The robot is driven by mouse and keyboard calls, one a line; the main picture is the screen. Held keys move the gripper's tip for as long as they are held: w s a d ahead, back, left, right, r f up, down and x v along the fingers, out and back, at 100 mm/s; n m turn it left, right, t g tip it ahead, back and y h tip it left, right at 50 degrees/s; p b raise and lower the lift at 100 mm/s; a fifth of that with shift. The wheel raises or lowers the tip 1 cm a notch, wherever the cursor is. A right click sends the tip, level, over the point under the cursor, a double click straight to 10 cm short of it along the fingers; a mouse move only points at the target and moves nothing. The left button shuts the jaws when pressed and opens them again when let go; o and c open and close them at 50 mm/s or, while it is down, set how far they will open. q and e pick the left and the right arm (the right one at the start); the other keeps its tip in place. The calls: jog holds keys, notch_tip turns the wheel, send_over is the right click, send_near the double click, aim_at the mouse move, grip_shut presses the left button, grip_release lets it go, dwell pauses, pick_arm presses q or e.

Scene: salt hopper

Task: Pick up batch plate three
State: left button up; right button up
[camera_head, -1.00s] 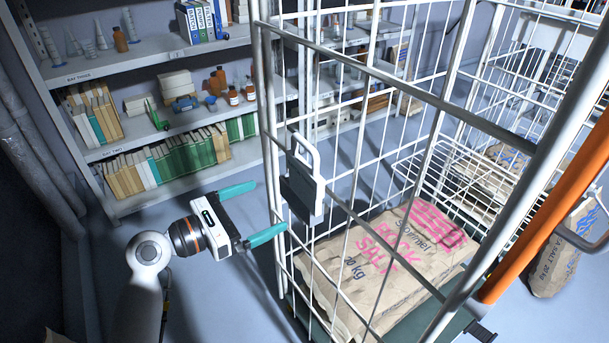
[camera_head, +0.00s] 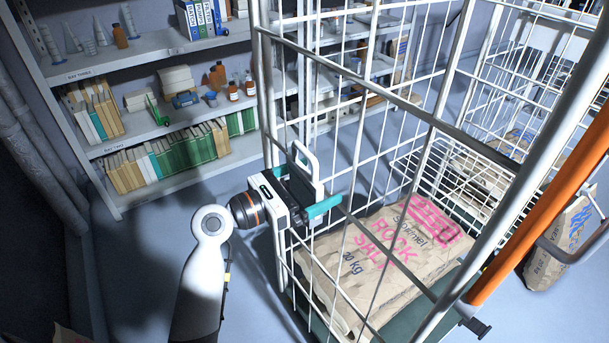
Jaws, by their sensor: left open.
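A dark plate with a pale loop handle (camera_head: 300,186) hangs upright on the near left side of the white wire cage (camera_head: 352,150). No number can be read on it, so I cannot tell whether it is batch plate three. My left gripper (camera_head: 320,184) is open and right at the plate. Contact between fingers and plate cannot be made out. My right gripper is not in view.
A sack of rock salt (camera_head: 385,255) lies in the cage on a green base. Shelves (camera_head: 190,150) with books, bottles and binders stand behind at left. An orange bar (camera_head: 535,205) crosses the right. Another salt sack (camera_head: 562,245) stands at the right.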

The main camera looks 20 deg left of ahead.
pick_arm(q)
jog(key=shift+w+d, duration=0.35)
jog(key=shift+w, duration=0.05)
jog(key=shift+s, duration=0.1)
jog(key=shift+c, duration=0.2)
jog(key=c, duration=0.6)
jog(key=shift+c, duration=0.2)
jog(key=shift+a+r, duration=0.1)
